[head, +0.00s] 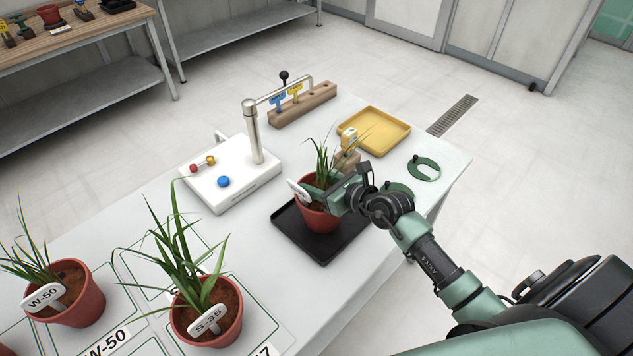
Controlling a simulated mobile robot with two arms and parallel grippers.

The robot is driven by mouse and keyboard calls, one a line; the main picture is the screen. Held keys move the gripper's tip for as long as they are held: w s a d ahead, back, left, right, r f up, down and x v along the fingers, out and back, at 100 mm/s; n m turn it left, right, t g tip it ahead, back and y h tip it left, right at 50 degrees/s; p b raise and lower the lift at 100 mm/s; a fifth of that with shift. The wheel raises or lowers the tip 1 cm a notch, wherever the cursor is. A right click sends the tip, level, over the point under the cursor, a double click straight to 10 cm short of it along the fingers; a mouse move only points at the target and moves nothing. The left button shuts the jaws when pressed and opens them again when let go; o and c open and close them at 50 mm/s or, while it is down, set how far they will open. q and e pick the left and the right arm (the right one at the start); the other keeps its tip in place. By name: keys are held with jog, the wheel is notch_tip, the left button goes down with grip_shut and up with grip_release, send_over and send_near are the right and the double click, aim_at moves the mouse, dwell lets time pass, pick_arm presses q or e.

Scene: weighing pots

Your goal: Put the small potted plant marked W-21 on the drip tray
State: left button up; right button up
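A small potted plant in a terracotta pot (318,221) stands upright on a black tray (322,247) at the middle of the table. Its white tag (298,189) is turned so that I cannot read the marking. My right gripper (318,196) is at the pot's rim, beside the leaves and close behind the tag. The wrist hides part of the pot's right side, and I cannot tell whether the fingers are closed on anything. My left gripper is not in view.
A white device (225,190) with a metal post, a wooden block (312,107), a yellow tray (372,145) and a green ring (424,178) lie further back.

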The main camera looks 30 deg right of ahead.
jog(key=shift+r, duration=0.1)
jog(key=b+v, duration=0.1)
jog(key=v, duration=1.1)
